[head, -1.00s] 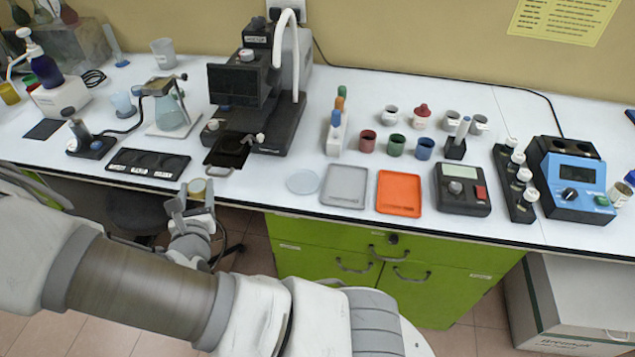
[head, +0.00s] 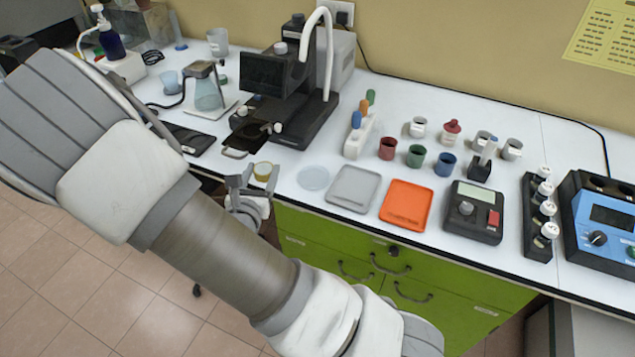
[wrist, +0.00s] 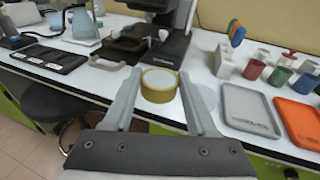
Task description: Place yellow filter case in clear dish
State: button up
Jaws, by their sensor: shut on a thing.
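The yellow filter case (head: 263,171) is a short round case with a pale top. My gripper (head: 253,180) is shut on it near the front edge of the bench. In the wrist view the filter case (wrist: 159,86) sits between the two fingers (wrist: 158,92). The clear dish (head: 313,177) is a flat, pale round dish on the bench, just right of the gripper and left of the grey tray. In the wrist view the dish (wrist: 207,97) is partly hidden behind the right finger.
A grey tray (head: 352,188) and an orange tray (head: 406,204) lie right of the dish. A black instrument (head: 290,90) with a front handle stands behind the gripper. Red (head: 387,148), green (head: 415,156) and blue (head: 445,164) cups stand farther right. A black slotted plate (wrist: 42,65) lies left.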

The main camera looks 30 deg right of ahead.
jog(key=s+d+r+m+g+h+b, duration=0.3)
jog(key=s+d+m+g+h+b, duration=0.2)
jog(key=s+d+b, duration=0.4)
jog(key=b, duration=0.3)
send_over(310, 181)
jog(key=shift+g, duration=0.3)
notch_tip(310, 181, down, 7)
jog(key=shift+f+b, duration=0.65)
jog(key=shift+f, duration=1.3)
jog(key=shift+f, duration=0.25)
jog(key=o, duration=1.3)
jog(key=shift+r, duration=0.2)
